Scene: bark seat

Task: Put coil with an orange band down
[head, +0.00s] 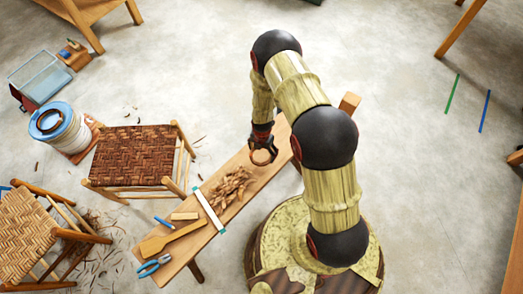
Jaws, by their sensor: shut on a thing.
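My gripper (262,142) hangs over the wooden bench plank, near its middle, and is shut on a small brown coil (263,161). The coil shows as a ring below the fingers, partly hidden by them. It is too small here to make out an orange band. I cannot tell whether the coil touches the plank (232,165) or hangs above it.
Wood shavings (229,187), a white strip (208,210), a wooden paddle (172,238) and blue-handled pliers (154,266) lie on the plank's near half. A brown woven seat (136,156) and a pale woven chair (25,236) stand left. The floor at right is mostly clear.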

